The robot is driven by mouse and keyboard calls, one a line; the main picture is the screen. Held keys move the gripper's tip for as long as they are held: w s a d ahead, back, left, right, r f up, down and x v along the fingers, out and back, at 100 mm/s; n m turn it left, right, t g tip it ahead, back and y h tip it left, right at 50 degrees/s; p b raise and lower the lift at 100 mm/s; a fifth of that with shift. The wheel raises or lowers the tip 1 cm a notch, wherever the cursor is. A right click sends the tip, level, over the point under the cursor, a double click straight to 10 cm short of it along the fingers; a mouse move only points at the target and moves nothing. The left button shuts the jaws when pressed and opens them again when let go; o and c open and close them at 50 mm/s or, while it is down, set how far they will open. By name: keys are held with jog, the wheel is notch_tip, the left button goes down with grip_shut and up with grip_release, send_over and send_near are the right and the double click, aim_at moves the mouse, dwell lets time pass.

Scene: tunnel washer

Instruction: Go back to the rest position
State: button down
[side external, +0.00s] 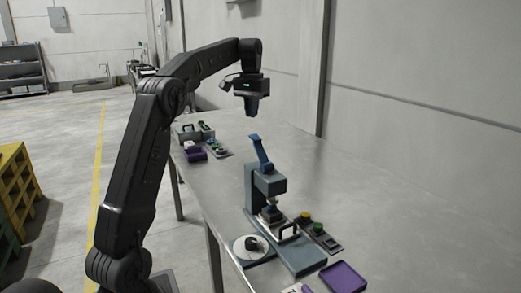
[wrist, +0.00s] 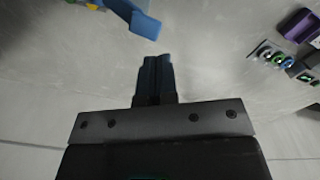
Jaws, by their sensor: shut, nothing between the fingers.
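My gripper (side external: 252,113) hangs pointing down over the middle of the long metal table (side external: 350,185), well above its surface. Its dark blue fingers (wrist: 158,62) are together and hold nothing in the wrist view. In the side view, it is behind and above a blue-grey press (side external: 253,195) with a raised blue lever (side external: 261,152). The lever also shows at the top of the wrist view (wrist: 146,26), apart from the fingers.
A round white plate (side external: 240,250) with a dark part, a button panel (side external: 319,231) and a purple tray (side external: 343,277) surround the press. A purple bin (side external: 195,154) and small parts (side external: 217,150) sit at the far left end. The table's right side is clear beside the wall.

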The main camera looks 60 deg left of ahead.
jog(key=s+d+r+m+t+y, duration=0.1)
jog(key=s+d+m, duration=0.15)
jog(key=d, duration=0.75)
jog(key=s+d+m+t, duration=0.15)
jog(key=s+d, duration=0.25)
jog(key=d, duration=0.6)
jog(key=s+d+f+m+t+h, duration=0.1)
jog(key=s+d+f+m+t, duration=0.1)
jog(key=s+d+f, duration=0.9)
jog(key=s+d+t, duration=0.1)
jog(key=s, duration=0.2)
